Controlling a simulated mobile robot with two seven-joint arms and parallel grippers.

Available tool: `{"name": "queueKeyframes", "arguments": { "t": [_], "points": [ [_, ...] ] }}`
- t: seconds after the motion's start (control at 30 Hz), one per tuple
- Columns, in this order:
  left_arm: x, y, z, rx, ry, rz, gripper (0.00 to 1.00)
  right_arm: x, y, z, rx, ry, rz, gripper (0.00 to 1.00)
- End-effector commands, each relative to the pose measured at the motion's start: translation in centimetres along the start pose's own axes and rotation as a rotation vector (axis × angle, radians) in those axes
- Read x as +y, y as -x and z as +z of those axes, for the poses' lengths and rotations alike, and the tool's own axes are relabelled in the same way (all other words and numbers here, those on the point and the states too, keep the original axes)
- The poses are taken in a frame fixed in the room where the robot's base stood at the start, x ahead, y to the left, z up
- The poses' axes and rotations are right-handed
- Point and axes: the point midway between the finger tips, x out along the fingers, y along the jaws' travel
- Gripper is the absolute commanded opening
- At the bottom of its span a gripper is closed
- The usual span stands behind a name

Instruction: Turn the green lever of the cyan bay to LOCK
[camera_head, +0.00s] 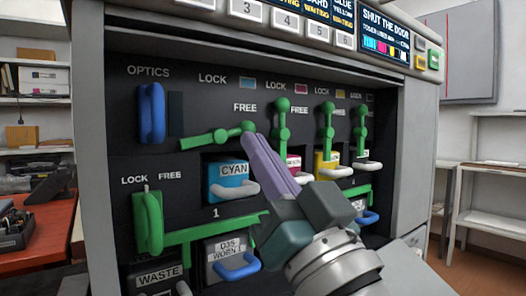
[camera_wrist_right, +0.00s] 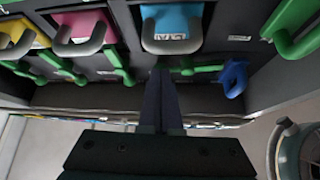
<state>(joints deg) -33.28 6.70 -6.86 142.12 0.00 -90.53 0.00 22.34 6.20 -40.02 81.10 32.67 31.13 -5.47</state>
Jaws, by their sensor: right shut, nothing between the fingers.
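The green lever of the cyan bay (camera_head: 220,136) lies nearly level above the cyan cartridge (camera_head: 236,178), its round knob on the right, at the FREE side. LOCK is printed above it, beside a cyan swatch (camera_head: 247,83). My right gripper (camera_head: 249,138) is shut and empty. Its fingertips are at the knob end of this lever; I cannot tell if they touch it. In the right wrist view the gripper (camera_wrist_right: 160,72) points at the panel below the cyan cartridge (camera_wrist_right: 171,24), with part of the green lever (camera_wrist_right: 203,69) beside it. My left gripper is not in view.
The magenta bay's green lever (camera_head: 283,122) stands upright close to the right, with more upright levers beyond. A blue OPTICS handle (camera_head: 151,113) is at the left. A large green lever (camera_head: 149,222) with a long bar sits below. A red table (camera_head: 45,248) is at far left.

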Motion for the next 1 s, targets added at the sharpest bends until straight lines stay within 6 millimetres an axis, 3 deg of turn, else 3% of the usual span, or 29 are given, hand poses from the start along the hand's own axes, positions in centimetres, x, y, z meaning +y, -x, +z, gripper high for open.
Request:
{"name": "queueKeyframes", "arguments": {
  "t": [1.0],
  "points": [
    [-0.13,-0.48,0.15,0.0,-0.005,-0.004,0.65,0.15,-0.2,-0.33,0.0,0.1,-0.071,0.0]
  ]
}}
